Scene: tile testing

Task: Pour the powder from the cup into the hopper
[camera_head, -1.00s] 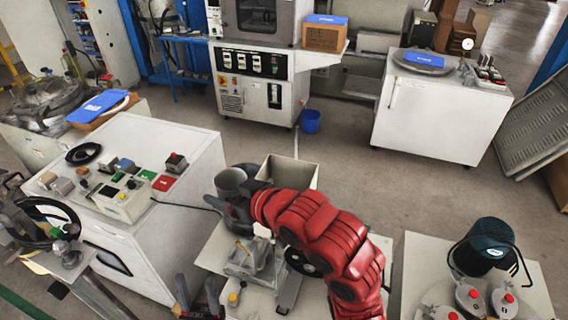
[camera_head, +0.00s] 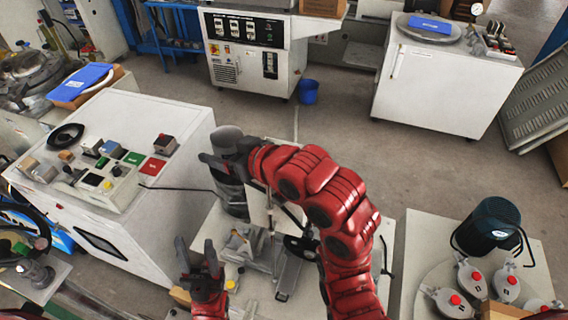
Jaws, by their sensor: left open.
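My right arm, red, reaches in from the lower right. Its dark gripper (camera_head: 226,160) is around a grey cup (camera_head: 231,138) and appears shut on it. The cup's contents cannot be seen. The pale hopper (camera_head: 261,213) stands on the small machine just right of and below the cup, largely covered by my right arm; its opening is hidden. My left gripper (camera_head: 196,262) is open and empty at the bottom, left of the machine and apart from the cup.
A white cabinet with a control box (camera_head: 108,187) stands at left. A side table (camera_head: 425,240) at right holds a dark blue-green bucket (camera_head: 490,228) and several lidded pots with red knobs. A blue bin (camera_head: 308,91) stands on the open floor behind.

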